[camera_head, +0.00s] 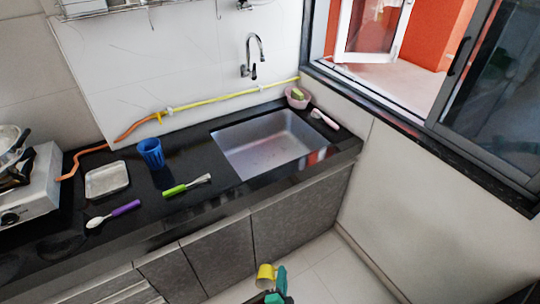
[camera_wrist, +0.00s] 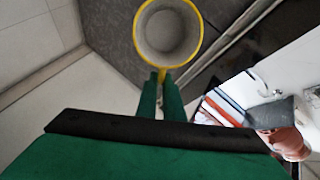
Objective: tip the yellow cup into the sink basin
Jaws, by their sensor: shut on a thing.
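The yellow cup (camera_head: 265,275) is held by my gripper (camera_head: 277,288) low in front of the cabinets, below the counter. In the wrist view, the green fingers of my gripper (camera_wrist: 162,85) are shut on the handle side of the yellow cup (camera_wrist: 168,38). That view looks into the cup's open mouth; its grey inside looks empty. The sink basin (camera_head: 262,150) is a grey metal rectangle set into the black counter, farther off and above the cup in the picture. The basin looks empty.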

